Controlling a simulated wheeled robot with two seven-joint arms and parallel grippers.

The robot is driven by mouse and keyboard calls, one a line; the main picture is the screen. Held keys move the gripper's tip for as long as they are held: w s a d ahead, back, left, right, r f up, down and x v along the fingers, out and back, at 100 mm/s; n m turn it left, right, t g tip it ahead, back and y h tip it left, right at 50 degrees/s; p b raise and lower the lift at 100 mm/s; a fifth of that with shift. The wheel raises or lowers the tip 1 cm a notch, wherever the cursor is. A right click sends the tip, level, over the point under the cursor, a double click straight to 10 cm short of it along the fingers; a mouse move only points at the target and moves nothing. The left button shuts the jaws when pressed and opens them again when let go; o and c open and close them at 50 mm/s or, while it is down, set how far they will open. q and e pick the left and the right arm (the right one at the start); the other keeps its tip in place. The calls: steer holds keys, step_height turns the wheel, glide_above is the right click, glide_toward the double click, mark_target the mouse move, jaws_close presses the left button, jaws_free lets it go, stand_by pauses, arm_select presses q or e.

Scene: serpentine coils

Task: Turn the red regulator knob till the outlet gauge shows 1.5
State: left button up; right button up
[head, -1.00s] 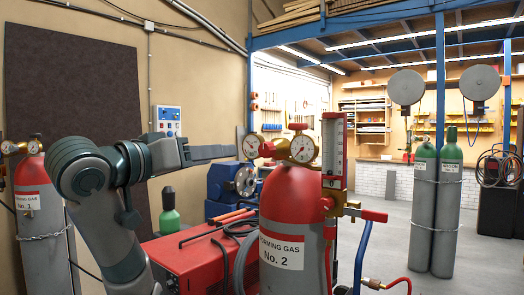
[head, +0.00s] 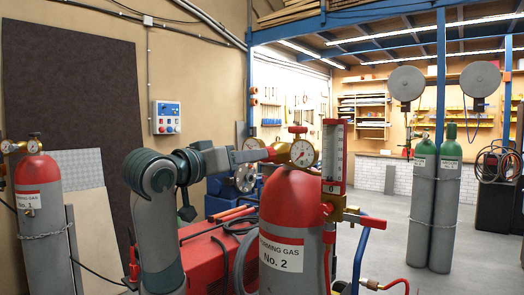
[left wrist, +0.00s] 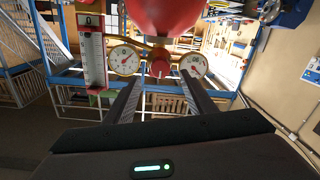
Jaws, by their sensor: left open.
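The red regulator knob (left wrist: 160,68) sits between two round gauges, the left one (left wrist: 124,60) and the right one (left wrist: 193,66) in the left wrist view. In the head view one gauge (head: 303,153) is clear above the No. 2 cylinder, and the other (head: 253,145) is partly covered by my gripper. I cannot read the dials or tell which is the outlet gauge. My left gripper (left wrist: 160,82) is open, its fingers either side of the knob and pointing at it; contact is not visible. It also shows in the head view (head: 262,156). My right gripper is out of view.
The red No. 2 cylinder (head: 290,200) stands close beside the gripper. A tall flow tube (head: 334,155) rises at the regulator's right. A red machine (head: 210,258) is below my arm.

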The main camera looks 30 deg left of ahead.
arm_select(q)
steer(key=w+p, duration=0.2)
steer(key=w, duration=0.4)
steer(key=shift+w+d, duration=0.15)
steer(key=shift+w, duration=0.25)
steer(key=c, duration=1)
